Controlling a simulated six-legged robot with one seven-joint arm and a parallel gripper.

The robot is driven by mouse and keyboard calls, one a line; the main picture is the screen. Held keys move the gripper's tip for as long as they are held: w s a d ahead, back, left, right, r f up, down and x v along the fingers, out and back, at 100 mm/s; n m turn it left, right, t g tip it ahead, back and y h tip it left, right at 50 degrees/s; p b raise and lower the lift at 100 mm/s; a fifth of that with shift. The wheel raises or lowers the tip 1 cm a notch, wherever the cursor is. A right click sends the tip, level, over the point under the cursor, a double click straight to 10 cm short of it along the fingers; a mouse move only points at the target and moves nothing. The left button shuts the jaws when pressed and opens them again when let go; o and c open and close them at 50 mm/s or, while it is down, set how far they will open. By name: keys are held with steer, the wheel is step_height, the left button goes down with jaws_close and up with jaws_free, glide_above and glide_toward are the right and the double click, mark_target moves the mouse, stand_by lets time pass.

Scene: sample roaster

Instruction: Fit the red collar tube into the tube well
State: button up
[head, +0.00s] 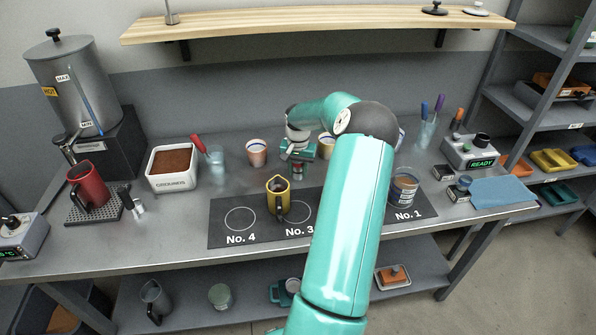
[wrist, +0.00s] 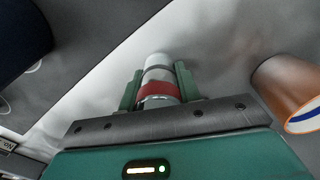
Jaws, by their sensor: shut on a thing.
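My gripper (head: 298,168) is over the back middle of the bench, just behind the black mat. In the wrist view its two green fingers (wrist: 158,82) are shut on the red collar tube (wrist: 157,91). The tube is whitish with a red band and a dark grey band, and its rounded grey end points away from the palm. In the head view only a small reddish bit of the tube shows below the fingers. I cannot tell whether the tube touches the bench. I cannot make out the tube well for certain in either view.
A yellow mug (head: 278,190) stands on the black mat (head: 222,222) close in front. The READY device (head: 470,152) is at right, the grounds bin (head: 172,180) at left.

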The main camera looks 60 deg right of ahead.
steer(key=shift+r, duration=0.65)
steer(key=s+a+r, duration=0.8)
steer(key=a+r, duration=0.3)
steer(key=shift+a, duration=0.25)
